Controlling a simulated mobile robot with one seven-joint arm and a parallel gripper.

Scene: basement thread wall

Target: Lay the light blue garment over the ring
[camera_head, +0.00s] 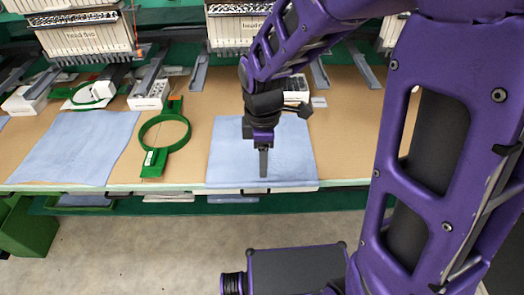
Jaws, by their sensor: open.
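A light blue garment (222,160) lies flat on the table's front part, under my gripper. My gripper (263,172) points down over this cloth; it is open, and I cannot tell whether its tips touch the cloth. A second light blue cloth (75,147) lies flat on the table at the left. A green ring (142,136) with a handle lies on the table between the two cloths and looks empty. My arm hides part of the table behind the right cloth.
Embroidery machine heads (88,36) stand along the back. White boxes (149,96) and grey bars (199,72) sit toward the back of the brown table (344,140). A green bin (27,228) stands at the lower left. The floor in front is clear.

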